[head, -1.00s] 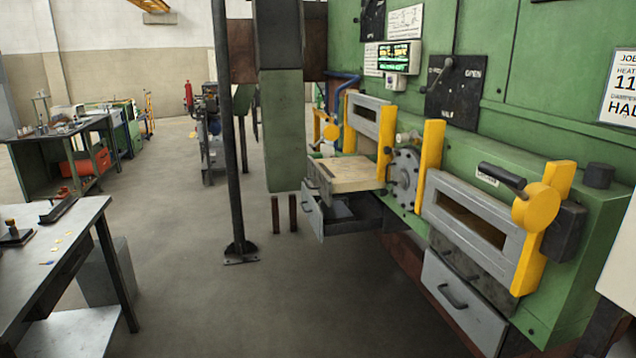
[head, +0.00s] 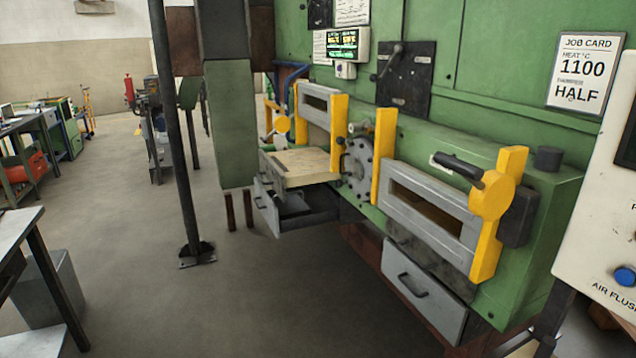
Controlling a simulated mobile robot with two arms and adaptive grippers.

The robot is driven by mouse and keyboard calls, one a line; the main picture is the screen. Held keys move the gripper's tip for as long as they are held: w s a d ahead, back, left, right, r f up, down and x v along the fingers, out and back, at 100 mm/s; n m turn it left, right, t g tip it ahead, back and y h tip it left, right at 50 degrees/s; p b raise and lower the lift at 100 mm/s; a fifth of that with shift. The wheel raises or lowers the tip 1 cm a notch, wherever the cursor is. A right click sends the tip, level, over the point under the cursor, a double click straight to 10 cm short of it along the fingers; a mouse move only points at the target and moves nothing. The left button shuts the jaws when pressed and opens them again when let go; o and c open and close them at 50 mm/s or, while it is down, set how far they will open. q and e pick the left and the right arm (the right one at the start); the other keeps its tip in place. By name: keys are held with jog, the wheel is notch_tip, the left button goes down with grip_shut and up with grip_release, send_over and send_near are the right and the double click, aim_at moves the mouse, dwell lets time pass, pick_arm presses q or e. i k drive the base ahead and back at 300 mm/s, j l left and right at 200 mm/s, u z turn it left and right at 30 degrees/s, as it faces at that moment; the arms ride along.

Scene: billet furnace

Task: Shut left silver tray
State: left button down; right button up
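The left silver tray (head: 266,208) is a grey drawer low on the green furnace in the head view. It is pulled out, with its dark inside showing below a pale slab shelf (head: 303,168). A second silver tray (head: 424,294) with a dark handle sits flush under the right furnace opening, and it looks shut. Neither of my grippers is in view.
The green furnace (head: 540,205) fills the right side, with yellow guides and a yellow round lever (head: 493,197). A dark post (head: 180,130) stands on the floor left of the open tray. The floor (head: 140,290) in front is clear. A bench (head: 18,235) is at the left edge.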

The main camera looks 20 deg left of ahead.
aim_at(282, 170)
jog(key=i+j+z, duration=0.35)
jog(key=j, duration=0.25)
jog(key=i+j+z, duration=0.15)
jog(key=j, duration=0.2)
jog(key=i+j+z, duration=0.15)
jog(key=j, duration=0.2)
jog(key=i+j+z, duration=0.15)
jog(key=j, duration=0.25)
